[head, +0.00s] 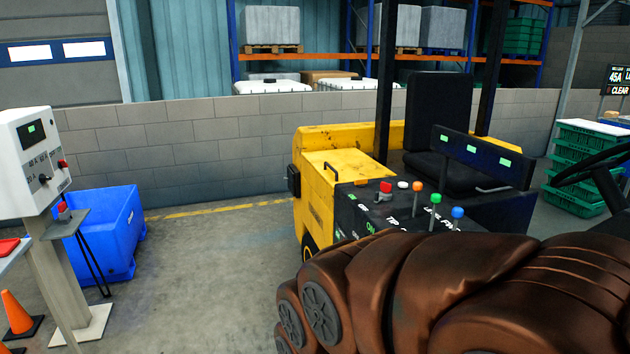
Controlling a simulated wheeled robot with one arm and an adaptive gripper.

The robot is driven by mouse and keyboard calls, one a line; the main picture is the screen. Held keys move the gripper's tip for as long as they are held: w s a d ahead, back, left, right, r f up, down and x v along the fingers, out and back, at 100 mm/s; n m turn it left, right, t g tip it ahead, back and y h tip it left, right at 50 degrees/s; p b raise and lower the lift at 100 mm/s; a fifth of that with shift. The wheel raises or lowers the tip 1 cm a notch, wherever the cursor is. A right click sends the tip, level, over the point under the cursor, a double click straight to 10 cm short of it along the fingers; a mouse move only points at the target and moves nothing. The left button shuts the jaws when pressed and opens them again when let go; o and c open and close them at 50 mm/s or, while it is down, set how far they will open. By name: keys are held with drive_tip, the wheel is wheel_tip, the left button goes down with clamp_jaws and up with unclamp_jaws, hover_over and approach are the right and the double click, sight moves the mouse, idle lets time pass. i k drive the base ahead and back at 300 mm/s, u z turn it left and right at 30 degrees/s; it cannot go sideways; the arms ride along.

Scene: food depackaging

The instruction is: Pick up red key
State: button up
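Another small red piece (63,207) sits on a little grey shelf below the white control box (30,155). A flat red item (9,246) lies on a table edge at the far left. My brown arm fills the lower right and covers part of the forklift. My gripper is not in view.
A blue bin (108,232) stands on the floor behind the box's post. Orange cones (17,312) are at lower left. Levers with coloured knobs (436,199) rise from the forklift panel. Green crates (578,170) are stacked at right. The floor between bin and forklift is clear.

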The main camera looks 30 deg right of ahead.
sight(386, 188)
drive_tip(key=z, duration=0.4)
drive_tip(key=i, duration=2.05)
drive_tip(key=z, duration=0.65)
